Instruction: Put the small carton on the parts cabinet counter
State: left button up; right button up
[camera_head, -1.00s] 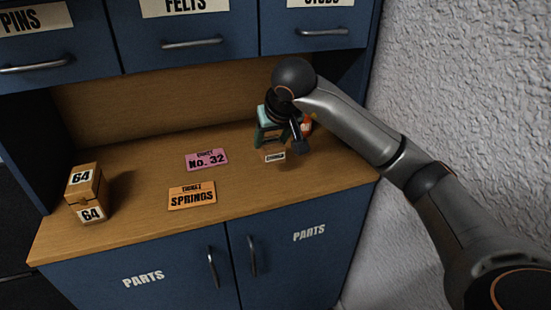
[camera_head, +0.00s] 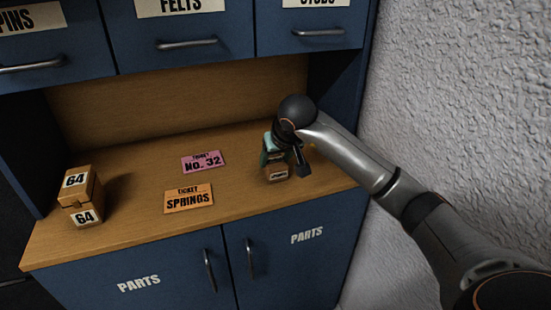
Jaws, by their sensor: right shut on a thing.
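The small carton (camera_head: 277,173) is a little brown box with a white label on its front, at the right part of the parts cabinet counter (camera_head: 125,215). My right gripper (camera_head: 273,157) reaches down from the right and is shut on the carton, its teal and dark parts just above and around it. The carton is low over the counter; I cannot tell whether its underside touches. The gripper hides the carton's top and back. My left gripper is not in view.
A brown box marked 64 (camera_head: 84,215) stands at the counter's left end. A pink No. 32 ticket (camera_head: 203,162) and an orange Springs ticket (camera_head: 189,199) lie flat in the middle. Drawers (camera_head: 185,25) overhang the back; a rough white wall (camera_head: 460,90) is at the right.

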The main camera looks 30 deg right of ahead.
jog(key=shift+f, duration=0.2)
jog(key=o, duration=1.4)
jog(key=shift+r, duration=0.1)
